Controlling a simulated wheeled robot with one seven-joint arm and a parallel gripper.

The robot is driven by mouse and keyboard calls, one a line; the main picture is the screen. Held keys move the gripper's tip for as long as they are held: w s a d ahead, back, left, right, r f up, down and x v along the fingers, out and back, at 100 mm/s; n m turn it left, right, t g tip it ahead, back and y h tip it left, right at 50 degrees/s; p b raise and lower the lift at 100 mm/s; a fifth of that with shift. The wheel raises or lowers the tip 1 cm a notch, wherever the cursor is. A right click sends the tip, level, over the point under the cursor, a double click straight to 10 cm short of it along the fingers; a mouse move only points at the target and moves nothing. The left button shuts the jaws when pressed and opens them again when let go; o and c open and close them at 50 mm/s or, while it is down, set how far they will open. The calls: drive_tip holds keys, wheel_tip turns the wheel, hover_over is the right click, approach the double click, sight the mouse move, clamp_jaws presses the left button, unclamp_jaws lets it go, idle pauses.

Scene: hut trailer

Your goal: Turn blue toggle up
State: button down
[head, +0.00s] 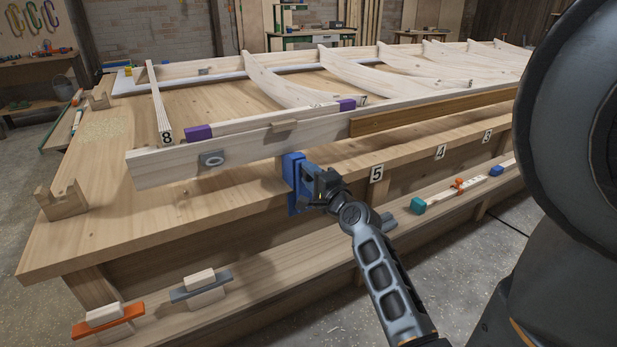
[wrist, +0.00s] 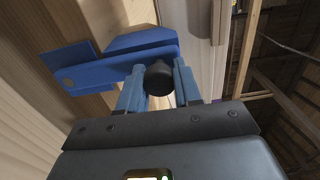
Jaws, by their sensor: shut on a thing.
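The blue toggle (head: 289,166) is on the front side of the workbench, against the pale timber rail (head: 155,171). My gripper (head: 309,184) reaches it from the right and front, hiding part of it. In the wrist view the toggle's blue arm (wrist: 115,64) runs across the picture to a black knob (wrist: 159,82). The knob sits between the two blue fingers of my gripper (wrist: 159,88), which is shut on it. In the head view the toggle's exact angle is hard to tell.
Curved wooden ribs (head: 365,82) and purple blocks (head: 198,132) lie above the bench top (head: 120,218). A grey fitting (head: 211,159) is on the rail. A lower ledge (head: 247,270) carries orange (head: 108,320), grey (head: 200,285) and teal (head: 417,206) clamps. Open floor lies in front.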

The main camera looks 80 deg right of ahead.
drive_tip(key=shift+s+d, duration=0.1)
drive_tip(key=shift+s, duration=0.05)
drive_tip(key=c, duration=0.8)
unclamp_jaws()
drive_tip(key=shift+v, duration=3.85)
drive_tip(key=w+a+r+n+t+y+p, duration=0.15)
drive_tip(key=a+n+y+p, duration=0.45)
drive_tip(key=a+n, duration=1.2)
drive_tip(key=s+a+r+n+y+p, duration=0.1)
drive_tip(key=s+a+r+n+y, duration=0.1)
drive_tip(key=a, duration=0.6)
drive_tip(key=s+a+r+n+t+y+p, duration=0.1)
drive_tip(key=s+a+r+n+y+p, duration=0.1)
drive_tip(key=a, duration=0.6)
drive_tip(key=s+a+r+n+y+p, duration=0.2)
drive_tip(key=s+a+r+n+y, duration=0.1)
drive_tip(key=s+a+r+n, duration=0.2)
drive_tip(key=shift+s+a+r+n+t+y, duration=0.15)
drive_tip(key=shift+a+r, duration=0.15)
drive_tip(key=shift+a, duration=0.25)
drive_tip(key=shift+a+r+n+y, duration=0.1)
drive_tip(key=shift+a+r+n, duration=0.1)
drive_tip(key=shift+a+r, duration=0.25)
drive_tip(key=shift+s+a+r+n+t+y, duration=0.1)
drive_tip(key=shift+a+r+n, duration=0.1)
drive_tip(key=shift+a, duration=0.4)
